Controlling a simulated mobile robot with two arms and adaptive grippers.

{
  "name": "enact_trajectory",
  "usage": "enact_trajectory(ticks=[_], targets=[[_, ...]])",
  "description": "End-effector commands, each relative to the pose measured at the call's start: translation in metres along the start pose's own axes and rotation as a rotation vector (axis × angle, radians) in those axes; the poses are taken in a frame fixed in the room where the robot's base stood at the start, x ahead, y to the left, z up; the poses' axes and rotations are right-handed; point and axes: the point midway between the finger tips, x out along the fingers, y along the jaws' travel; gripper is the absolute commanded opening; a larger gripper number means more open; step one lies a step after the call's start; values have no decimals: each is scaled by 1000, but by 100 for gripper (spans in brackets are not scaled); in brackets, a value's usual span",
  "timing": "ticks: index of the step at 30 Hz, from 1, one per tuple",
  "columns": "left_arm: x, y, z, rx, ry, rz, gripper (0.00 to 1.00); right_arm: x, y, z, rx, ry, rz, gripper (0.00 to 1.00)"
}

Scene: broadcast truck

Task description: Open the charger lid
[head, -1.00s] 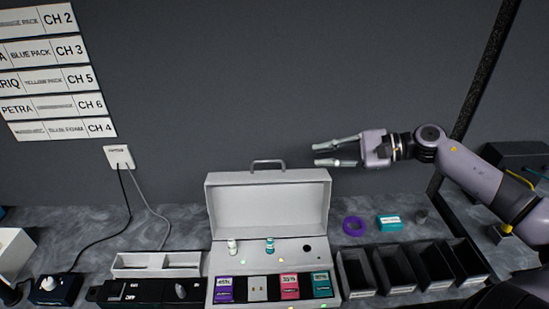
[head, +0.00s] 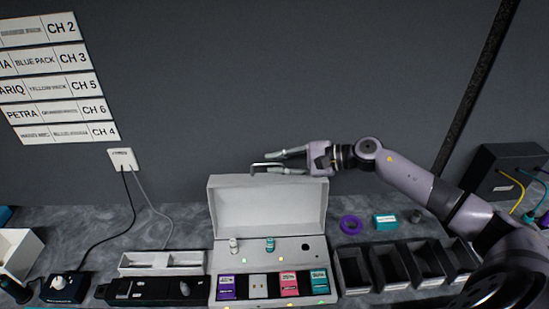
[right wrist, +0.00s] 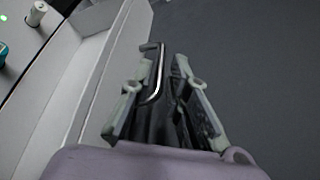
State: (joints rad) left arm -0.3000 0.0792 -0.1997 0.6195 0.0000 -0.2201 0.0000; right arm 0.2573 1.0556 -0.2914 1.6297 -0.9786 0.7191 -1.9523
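The charger is a white case on the bench. Its lid (head: 268,207) stands raised at the back, roughly upright, with a metal handle (head: 268,166) on its top edge. The charger's base (head: 290,257) holds a purple, a pink and a teal pack in its front bays. My right gripper (head: 274,161) is at the handle, coming from the right with its fingers apart. In the right wrist view the handle (right wrist: 158,80) shows between the open fingers, and I cannot tell whether they touch it. My left gripper is not in view.
Black bins (head: 405,267) stand right of the charger. A purple ring (head: 350,225) and a teal box (head: 385,222) lie behind them. A white tray (head: 160,263) and black device (head: 155,291) are left. The wall behind carries channel labels (head: 55,80).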

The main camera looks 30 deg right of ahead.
Motion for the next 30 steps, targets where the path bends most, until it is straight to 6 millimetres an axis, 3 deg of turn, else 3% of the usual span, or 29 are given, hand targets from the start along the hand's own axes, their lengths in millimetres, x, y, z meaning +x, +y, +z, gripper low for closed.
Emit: enact_trajectory(ticks=[12, 20, 30], targets=[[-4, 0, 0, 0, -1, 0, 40, 11, 0, 0, -1, 0, 1, 16], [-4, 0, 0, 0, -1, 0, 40, 11, 0, 0, -1, -1, 1, 0], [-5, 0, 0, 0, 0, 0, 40, 10, 0, 1, -1, -1, 1, 0]])
